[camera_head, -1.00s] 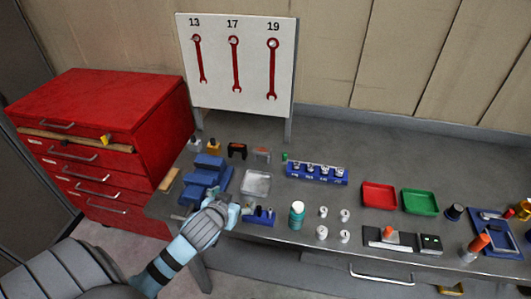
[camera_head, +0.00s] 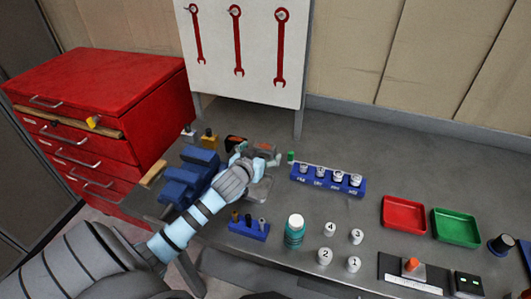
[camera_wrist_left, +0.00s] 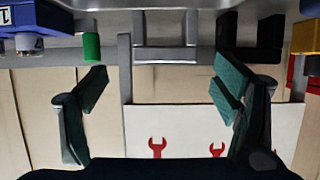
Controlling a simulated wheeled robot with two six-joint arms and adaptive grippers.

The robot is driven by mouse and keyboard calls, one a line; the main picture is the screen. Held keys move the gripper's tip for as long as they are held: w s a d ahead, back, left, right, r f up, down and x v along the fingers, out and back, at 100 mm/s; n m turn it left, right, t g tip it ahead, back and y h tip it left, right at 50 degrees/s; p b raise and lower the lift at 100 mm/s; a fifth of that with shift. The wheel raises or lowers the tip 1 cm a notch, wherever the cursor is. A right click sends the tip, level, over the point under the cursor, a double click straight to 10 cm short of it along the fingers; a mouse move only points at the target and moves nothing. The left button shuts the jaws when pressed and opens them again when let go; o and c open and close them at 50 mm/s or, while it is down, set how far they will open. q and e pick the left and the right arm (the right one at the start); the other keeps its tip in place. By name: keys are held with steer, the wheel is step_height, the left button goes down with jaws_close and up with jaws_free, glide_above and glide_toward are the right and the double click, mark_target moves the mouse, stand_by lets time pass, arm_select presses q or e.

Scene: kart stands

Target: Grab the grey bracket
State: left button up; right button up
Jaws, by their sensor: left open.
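The grey bracket (camera_wrist_left: 165,55) stands on the bench in the left wrist view, which looks upside down. It shows upright posts with crossbars between them. My left gripper (camera_wrist_left: 160,95) is open, with one finger on each side of the view and the bracket between and beyond them. The fingers do not appear to touch it. In the head view my left gripper (camera_head: 262,156) is low over the back of the bench, at the bracket, and largely hides it. My right gripper is not in view.
A green cylinder (camera_wrist_left: 91,46) and a black bracket (camera_wrist_left: 248,38) flank the grey one. A blue rack of labelled pieces (camera_head: 328,182) stands right of the gripper, blue blocks (camera_head: 186,184) left. The tool board (camera_head: 255,75) rises behind. Red (camera_head: 404,214) and green (camera_head: 456,227) trays lie farther right.

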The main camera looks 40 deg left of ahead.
mark_target(264, 148)
arm_select(q)
steer(key=x, duration=0.3)
steer(key=shift+w+a+b, duration=0.3)
steer(key=shift+a, duration=0.05)
steer(key=shift+r, duration=0.1)
steer(key=c, duration=1.6)
